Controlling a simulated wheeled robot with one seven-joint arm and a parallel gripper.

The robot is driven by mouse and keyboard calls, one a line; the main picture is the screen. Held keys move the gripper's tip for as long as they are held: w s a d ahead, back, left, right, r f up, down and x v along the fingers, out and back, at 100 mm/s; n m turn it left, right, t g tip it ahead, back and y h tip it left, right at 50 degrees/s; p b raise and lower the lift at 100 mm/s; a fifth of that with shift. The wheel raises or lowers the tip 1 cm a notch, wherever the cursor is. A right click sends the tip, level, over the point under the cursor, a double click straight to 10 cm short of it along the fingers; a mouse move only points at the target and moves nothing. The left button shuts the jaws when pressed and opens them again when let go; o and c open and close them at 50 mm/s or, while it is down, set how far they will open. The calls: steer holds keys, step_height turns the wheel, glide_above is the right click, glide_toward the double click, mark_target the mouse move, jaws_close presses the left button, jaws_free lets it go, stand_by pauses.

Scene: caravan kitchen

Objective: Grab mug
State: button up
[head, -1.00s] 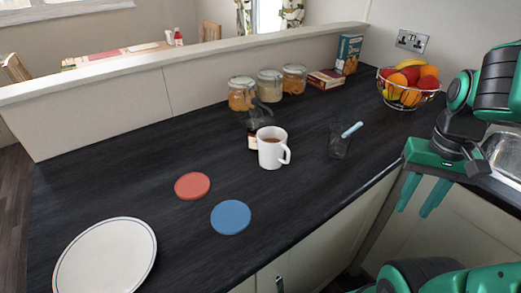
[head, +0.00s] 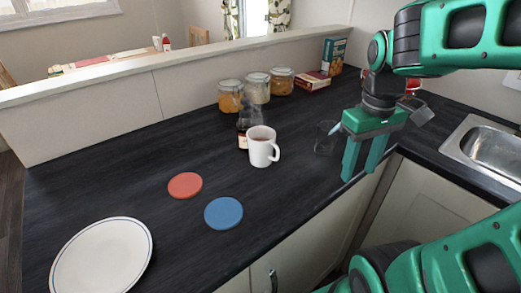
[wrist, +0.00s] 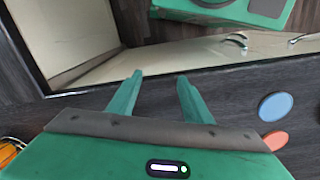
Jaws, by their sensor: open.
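The white mug (head: 262,147) stands upright on the dark counter in the head view, with brown liquid inside and its handle toward the right. My gripper (head: 360,175) is open and empty, fingers pointing down, to the right of the mug and near the counter's front edge. In the wrist view my gripper's two fingers (wrist: 157,90) are spread apart with nothing between them. The mug does not show in the wrist view.
A glass (head: 325,137) stands between mug and gripper. Jars (head: 257,88) line the back wall. A red coaster (head: 185,186), a blue coaster (head: 223,213) and a plate (head: 103,258) lie left. The sink (head: 485,150) is right.

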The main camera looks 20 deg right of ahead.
steer(key=w+a+r+n, duration=0.5)
steer(key=w+a+n, duration=0.2)
steer(key=w+n, duration=0.3)
step_height(320, 180, up, 2)
steer(key=n, duration=1)
glide_above(265, 150)
steer(key=shift+s+d+f, duration=0.1)
steer(key=shift+d+f, duration=0.05)
steer(key=shift+f, duration=1.5)
steer(key=shift+d+f, duration=0.2)
steer(key=shift+f, duration=1.5)
steer(key=shift+s+d+f, duration=0.1)
steer(key=shift+d+f, duration=0.05)
steer(key=shift+f, duration=1.5)
jaws_close()
